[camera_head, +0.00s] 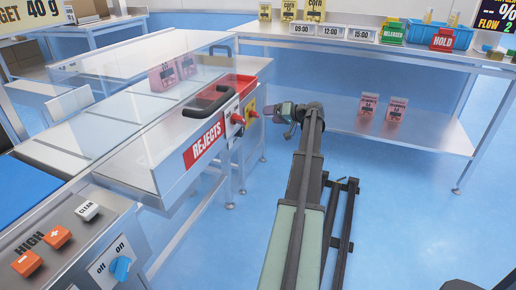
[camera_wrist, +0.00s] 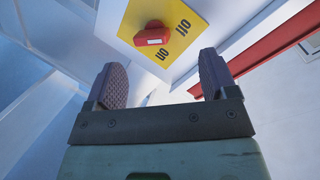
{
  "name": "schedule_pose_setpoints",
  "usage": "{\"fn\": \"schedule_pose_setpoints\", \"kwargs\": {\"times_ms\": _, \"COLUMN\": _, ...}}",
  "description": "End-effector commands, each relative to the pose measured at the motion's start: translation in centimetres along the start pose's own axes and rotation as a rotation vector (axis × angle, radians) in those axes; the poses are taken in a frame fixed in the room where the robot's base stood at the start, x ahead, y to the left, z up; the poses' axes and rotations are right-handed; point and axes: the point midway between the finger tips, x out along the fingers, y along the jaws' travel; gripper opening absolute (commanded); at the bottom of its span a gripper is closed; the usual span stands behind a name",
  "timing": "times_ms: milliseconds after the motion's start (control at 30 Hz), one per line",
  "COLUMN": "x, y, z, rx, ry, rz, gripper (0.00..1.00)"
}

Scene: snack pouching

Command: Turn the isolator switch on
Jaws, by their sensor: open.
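The isolator switch is a red knob (camera_wrist: 152,36) on a yellow plate (camera_wrist: 180,28) marked "on" and "off". In the wrist view it stands at the top, just beyond the gap between my fingertips and left of centre. The lettering appears upside down there, and I cannot tell for sure which mark the knob points to. In the head view the yellow plate (camera_head: 250,105) is on the end of the rejects unit. My gripper (camera_wrist: 162,76) is open and empty, its grey ridged pads apart and not touching the knob. In the head view my gripper (camera_head: 276,112) is right beside the plate.
Another red knob (camera_head: 237,118) sits on a white plate close by. A black handle (camera_head: 210,101) stands out above the "REJECTS" sign (camera_head: 203,145). A blue off/on switch (camera_head: 121,268) is on the near panel. A steel table (camera_head: 400,60) stands behind; the floor to the right is open.

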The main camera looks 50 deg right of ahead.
Motion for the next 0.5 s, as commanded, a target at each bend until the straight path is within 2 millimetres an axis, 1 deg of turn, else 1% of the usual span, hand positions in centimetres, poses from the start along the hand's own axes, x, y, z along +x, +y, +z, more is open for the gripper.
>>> {"fn": "schedule_pose_setpoints", "kwargs": {"times_ms": 33, "x": 0.6, "y": 3.7, "z": 1.6, "rx": -0.010, "ry": 0.038, "rz": -0.072, "gripper": 0.79}}
{"fn": "schedule_pose_setpoints", "kwargs": {"times_ms": 100, "x": -0.1, "y": 4.7, "z": 1.2, "rx": -0.029, "ry": 0.086, "rz": -0.160, "gripper": 0.79}}
{"fn": "schedule_pose_setpoints", "kwargs": {"times_ms": 200, "x": -0.9, "y": 4.9, "z": 0.7, "rx": -0.049, "ry": 0.130, "rz": -0.236, "gripper": 0.79}}
{"fn": "schedule_pose_setpoints", "kwargs": {"times_ms": 333, "x": -1.5, "y": 4.4, "z": 0.1, "rx": -0.057, "ry": 0.145, "rz": -0.261, "gripper": 0.79}}
{"fn": "schedule_pose_setpoints", "kwargs": {"times_ms": 433, "x": -1.1, "y": 4.1, "z": 0.0, "rx": -0.056, "ry": 0.144, "rz": -0.260, "gripper": 0.79}}
{"fn": "schedule_pose_setpoints", "kwargs": {"times_ms": 500, "x": -0.3, "y": 3.9, "z": -0.1, "rx": -0.055, "ry": 0.143, "rz": -0.259, "gripper": 0.79}}
